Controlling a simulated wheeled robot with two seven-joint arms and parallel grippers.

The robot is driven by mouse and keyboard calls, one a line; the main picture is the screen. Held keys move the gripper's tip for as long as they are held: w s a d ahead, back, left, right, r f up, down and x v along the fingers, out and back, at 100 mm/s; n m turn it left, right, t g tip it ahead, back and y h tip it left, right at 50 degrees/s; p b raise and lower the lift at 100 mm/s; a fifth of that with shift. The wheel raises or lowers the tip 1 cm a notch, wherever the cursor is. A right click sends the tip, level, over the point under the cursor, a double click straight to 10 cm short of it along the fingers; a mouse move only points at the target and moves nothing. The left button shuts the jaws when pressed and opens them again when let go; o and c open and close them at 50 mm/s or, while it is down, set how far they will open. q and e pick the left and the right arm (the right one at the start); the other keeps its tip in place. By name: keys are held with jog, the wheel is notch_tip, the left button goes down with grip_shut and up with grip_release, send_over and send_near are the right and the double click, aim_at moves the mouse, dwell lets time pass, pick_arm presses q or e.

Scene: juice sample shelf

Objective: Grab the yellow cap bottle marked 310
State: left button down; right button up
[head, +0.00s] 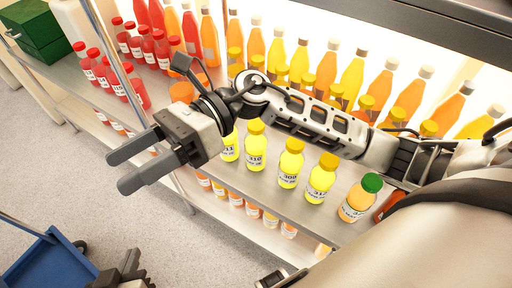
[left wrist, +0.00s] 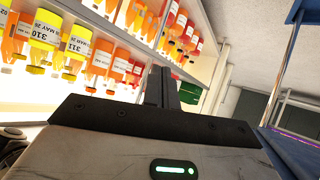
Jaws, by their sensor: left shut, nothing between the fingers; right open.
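The yellow-cap bottle marked 310 (head: 255,147) stands upright on the shelf's front row, between the bottle marked 311 (head: 229,146) and the one marked 309 (head: 290,165). In the left wrist view, tilted, 310 (left wrist: 43,37) is at the upper left beside 311 (left wrist: 75,47). My left gripper (head: 128,276) is only partly in the head view, at the bottom edge. The left wrist view shows its fingers (left wrist: 161,87) shut and empty.
A green-cap orange bottle (head: 362,198) stands at the right of the front row. Taller bottles stand behind, partly hidden by my right arm. Red bottles (head: 140,45) fill the left part. A blue cart (head: 45,262) is at the lower left. The floor between is clear.

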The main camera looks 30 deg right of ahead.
notch_tip(320, 180, down, 4)
jog(key=d+n+h, duration=0.3)
jog(key=n+h, duration=0.2)
jog(key=n+t+h, duration=0.4)
jog(key=n+h, duration=0.1)
jog(key=h, duration=0.8)
send_over(254, 127)
jog(key=f, duration=0.1)
notch_tip(254, 127, down, 10)
jog(key=shift+f+b, duration=0.1)
jog(key=shift+b, duration=0.3)
jog(key=shift+w+d+f, duration=0.1)
jog(key=shift+d+f, duration=0.1)
jog(key=shift+f, duration=1.25)
jog(key=shift+w+d+f, duration=0.1)
jog(key=shift+d+f, duration=0.1)
jog(key=shift+f, duration=1.25)
jog(key=c, duration=0.9)
jog(key=shift+r, duration=0.15)
